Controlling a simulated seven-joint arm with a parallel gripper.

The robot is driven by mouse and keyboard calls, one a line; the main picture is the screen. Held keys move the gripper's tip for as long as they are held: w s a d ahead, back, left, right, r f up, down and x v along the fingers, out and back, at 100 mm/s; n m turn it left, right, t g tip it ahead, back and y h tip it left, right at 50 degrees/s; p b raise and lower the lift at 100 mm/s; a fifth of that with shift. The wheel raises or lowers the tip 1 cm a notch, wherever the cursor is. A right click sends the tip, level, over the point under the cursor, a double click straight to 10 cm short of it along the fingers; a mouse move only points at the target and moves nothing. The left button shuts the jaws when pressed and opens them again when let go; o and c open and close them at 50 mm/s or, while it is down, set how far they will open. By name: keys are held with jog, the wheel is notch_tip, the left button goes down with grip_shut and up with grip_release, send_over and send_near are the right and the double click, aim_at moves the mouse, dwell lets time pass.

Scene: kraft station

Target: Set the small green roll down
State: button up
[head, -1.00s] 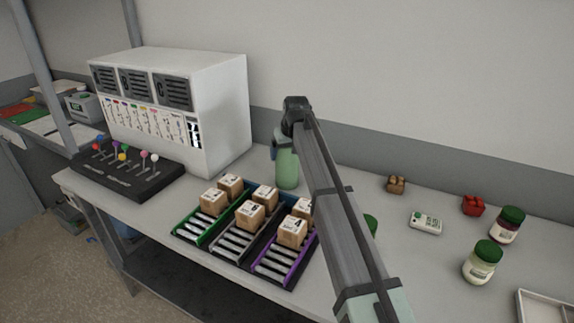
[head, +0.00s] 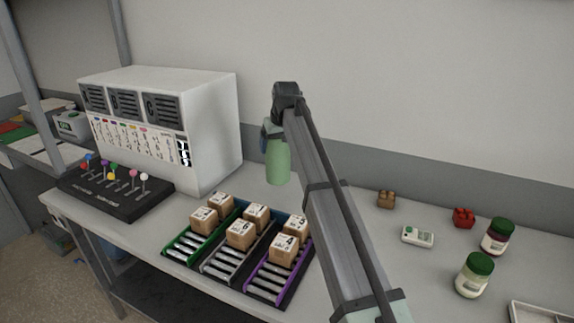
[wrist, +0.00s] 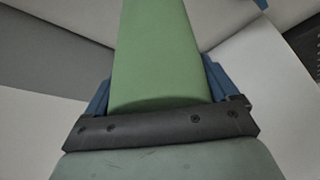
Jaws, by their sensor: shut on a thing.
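The small green roll (head: 278,162) is a plain light green cylinder, seen near the middle of the head view. It hangs roughly upright below the end of my arm, behind the carton racks. My gripper (head: 267,137) is shut on its upper part; its blue fingers show only partly there. In the wrist view the roll (wrist: 155,55) runs away from the gripper (wrist: 157,97), with a blue finger on each side. The roll's far end is out of that view. The exact gap between the roll and the table cannot be told.
Racks (head: 222,266) with small numbered cartons stand in front of the roll. A white cabinet (head: 210,130) and a lever box (head: 115,195) are to the left. Jars (head: 474,275), a white device (head: 417,237) and small blocks (head: 463,217) lie right. Bare table (head: 420,275) lies between.

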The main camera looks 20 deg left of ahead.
jog(key=w+d+r+m+t, duration=0.1)
jog(key=w+d, duration=0.1)
jog(key=d, duration=0.9)
jog(key=w+d+r+m, duration=0.1)
jog(key=w+d+m, duration=0.1)
jog(key=d, duration=1)
jog(key=s+f+n, duration=0.2)
jog(key=s+f, duration=0.2)
jog(key=f, duration=0.7)
jog(key=shift+d+g, duration=0.4)
jog(key=o, duration=1.2)
jog(key=shift+f, duration=0.15)
